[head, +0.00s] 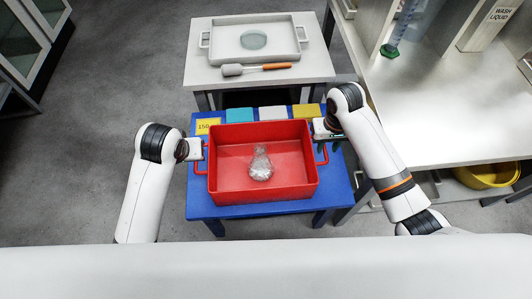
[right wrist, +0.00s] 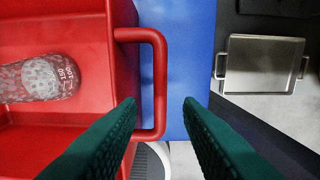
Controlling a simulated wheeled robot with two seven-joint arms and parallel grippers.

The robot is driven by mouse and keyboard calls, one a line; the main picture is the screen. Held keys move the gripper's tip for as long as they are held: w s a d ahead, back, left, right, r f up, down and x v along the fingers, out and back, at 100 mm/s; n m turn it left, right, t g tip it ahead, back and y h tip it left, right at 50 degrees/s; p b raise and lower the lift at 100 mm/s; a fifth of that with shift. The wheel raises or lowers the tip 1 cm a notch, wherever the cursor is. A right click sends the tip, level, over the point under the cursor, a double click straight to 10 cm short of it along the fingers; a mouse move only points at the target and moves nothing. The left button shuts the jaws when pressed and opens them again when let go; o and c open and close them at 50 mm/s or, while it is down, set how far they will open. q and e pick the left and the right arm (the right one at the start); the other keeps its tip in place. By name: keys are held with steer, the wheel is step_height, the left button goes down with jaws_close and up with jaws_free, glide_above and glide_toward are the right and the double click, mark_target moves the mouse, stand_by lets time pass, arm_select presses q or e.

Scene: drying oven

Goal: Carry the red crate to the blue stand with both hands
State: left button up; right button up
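The red crate (head: 235,196) sits on the blue stand (head: 338,192) in the head view, with a clear flask (head: 261,165) standing inside it. In the right wrist view, the crate's right handle (right wrist: 159,85) lies between the two green fingers of my right gripper (right wrist: 160,108). Those fingers are spread apart with gaps at both sides of the bar. My left gripper (head: 201,151) is at the crate's left handle (head: 201,168). Its fingers are too small and hidden to tell whether they hold the handle.
Cyan (head: 239,115), white (head: 272,112) and yellow (head: 305,110) blocks and a yellow label (head: 208,126) line the stand's back edge. Behind is a white table (head: 205,75) with a grey tray (head: 215,58) and an orange-handled tool (head: 275,66). A white bench (head: 440,120) stands close at the right.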

step_height(320, 180, up, 6)
steer(key=shift+r, duration=0.1)
steer(key=shift+s, duration=0.1)
stand_by(0.5)
